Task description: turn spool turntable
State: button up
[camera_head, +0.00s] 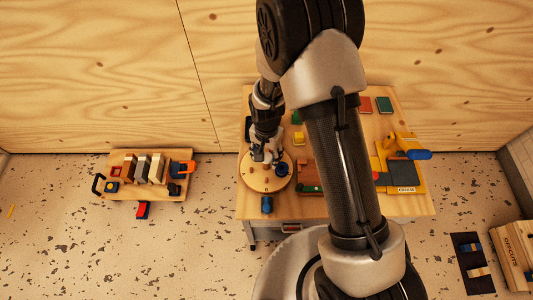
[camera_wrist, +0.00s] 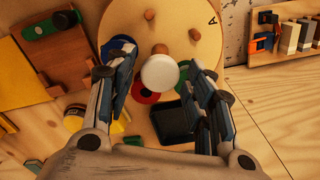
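The spool turntable (camera_head: 256,184) is a round light-wood disc on the left part of the workbench. It fills the upper middle of the wrist view (camera_wrist: 200,22), with a letter A near its edge. Brown pegs (camera_wrist: 195,35) stand on it. A white round-topped piece (camera_wrist: 160,72) shows between my fingers; I cannot tell whether it stands on the disc. A red ring (camera_wrist: 143,97) shows partly behind it. My gripper (camera_head: 268,154) is over the disc, pointing down. In the wrist view its fingers (camera_wrist: 160,60) are apart, with gaps beside the white piece.
A dark square tray (camera_wrist: 173,122) lies near the disc. A blue item (camera_head: 267,204) is at the bench's front edge. Coloured blocks and a yellow fixture (camera_head: 403,143) are right. A separate wooden rack (camera_head: 145,184) stands left. My arm hides the bench's middle.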

jog(key=shift+o, duration=0.4)
notch_tip(320, 180, up, 12)
dwell(0.4)
dwell(0.3)
